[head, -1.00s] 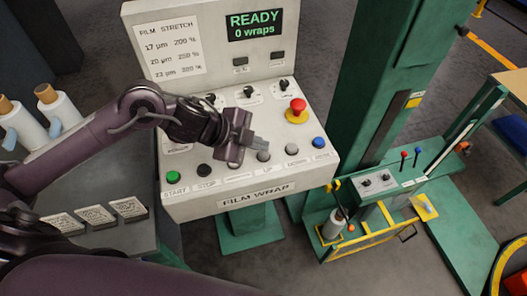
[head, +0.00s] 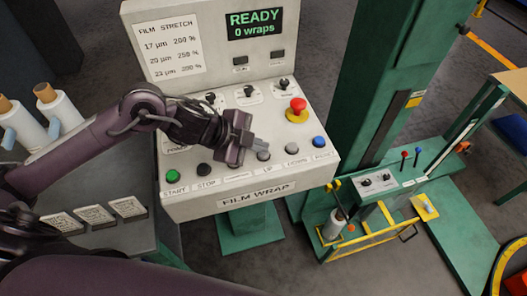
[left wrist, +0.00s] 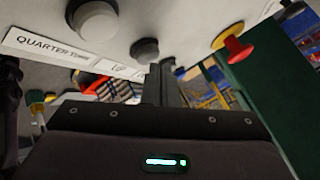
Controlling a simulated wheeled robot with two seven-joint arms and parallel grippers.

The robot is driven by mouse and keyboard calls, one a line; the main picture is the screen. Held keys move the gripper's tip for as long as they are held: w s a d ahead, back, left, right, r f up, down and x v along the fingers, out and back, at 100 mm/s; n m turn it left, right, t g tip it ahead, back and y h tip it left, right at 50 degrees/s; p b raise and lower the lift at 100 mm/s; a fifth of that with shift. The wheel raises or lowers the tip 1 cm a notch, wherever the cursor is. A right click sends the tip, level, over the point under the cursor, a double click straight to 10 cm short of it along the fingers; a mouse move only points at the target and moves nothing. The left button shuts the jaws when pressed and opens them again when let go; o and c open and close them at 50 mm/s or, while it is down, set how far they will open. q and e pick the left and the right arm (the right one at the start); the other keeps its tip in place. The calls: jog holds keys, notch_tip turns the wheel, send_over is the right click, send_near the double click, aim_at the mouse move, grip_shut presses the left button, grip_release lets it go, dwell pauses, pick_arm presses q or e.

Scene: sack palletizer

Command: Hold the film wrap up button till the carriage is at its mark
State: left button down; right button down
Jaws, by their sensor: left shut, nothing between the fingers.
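The FILM WRAP panel (head: 180,205) stands in front of me. Its grey UP button (head: 263,155) is in the lower row, between a button hidden behind my gripper and the DOWN button (head: 292,149). My left gripper (head: 262,144) is shut and empty, its fingertips just above and behind the UP button in the head view; I cannot tell if they touch it. The left wrist view shows the shut fingers (left wrist: 163,85) below a grey button (left wrist: 145,50). The film carriage (head: 375,183) sits low by the green mast (head: 360,80). My right gripper is not seen.
A red emergency stop (head: 298,105) rises right of the gripper, above the button row. The display (head: 254,24) reads READY, 0 wraps. Green START (head: 172,176) and black STOP (head: 204,170) lie left.

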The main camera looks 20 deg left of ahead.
aim_at(259, 154)
pick_arm(q)
jog(key=shift+f+b, duration=0.35)
jog(key=shift+f, duration=0.2)
dwell(0.6)
dwell(5.4)
jog(key=shift+r+p, duration=1)
notch_tip(259, 154, up, 5)
jog(key=p, duration=0.5)
